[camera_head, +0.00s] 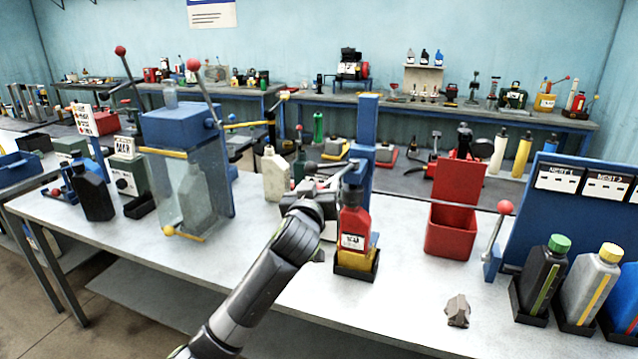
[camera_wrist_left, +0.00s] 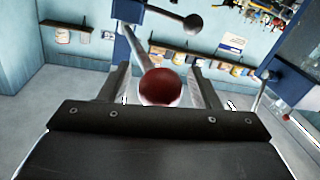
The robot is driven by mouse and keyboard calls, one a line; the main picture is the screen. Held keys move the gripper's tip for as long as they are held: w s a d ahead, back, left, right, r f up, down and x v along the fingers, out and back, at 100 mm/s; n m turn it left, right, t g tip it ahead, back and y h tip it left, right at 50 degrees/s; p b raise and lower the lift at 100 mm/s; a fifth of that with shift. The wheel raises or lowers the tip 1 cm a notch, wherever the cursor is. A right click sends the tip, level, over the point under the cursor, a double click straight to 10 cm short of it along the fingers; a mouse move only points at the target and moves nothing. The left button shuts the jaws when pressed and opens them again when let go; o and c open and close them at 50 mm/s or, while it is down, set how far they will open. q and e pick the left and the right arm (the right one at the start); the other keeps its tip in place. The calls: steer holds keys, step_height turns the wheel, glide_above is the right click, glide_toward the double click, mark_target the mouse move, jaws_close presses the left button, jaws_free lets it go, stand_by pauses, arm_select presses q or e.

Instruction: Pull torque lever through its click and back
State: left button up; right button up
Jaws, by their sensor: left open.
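A blue column (camera_head: 366,140) stands on the bench behind a red bottle (camera_head: 354,222) in a dark and yellow holder. A lever with a dark ball knob (camera_head: 310,168) sticks out left from the column; this knob shows in the left wrist view (camera_wrist_left: 193,22). My left gripper (camera_head: 328,190) is at the column's left, beside the bottle's top. In the left wrist view, a red ball knob (camera_wrist_left: 161,87) on a grey rod lies between my open left fingers (camera_wrist_left: 160,78). Whether they touch it is unclear. The head view hides this red knob behind the gripper.
A red open bin (camera_head: 450,232) and a lever with a red knob (camera_head: 505,207) stand to the right. Several capped bottles (camera_head: 541,275) sit far right. A grey block (camera_head: 457,310) lies near the front edge. A blue-topped press (camera_head: 181,125) stands left.

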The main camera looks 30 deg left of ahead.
arm_select(q)
steer(key=shift+w+a, duration=0.15)
steer(key=shift+w, duration=0.2)
jaws_close()
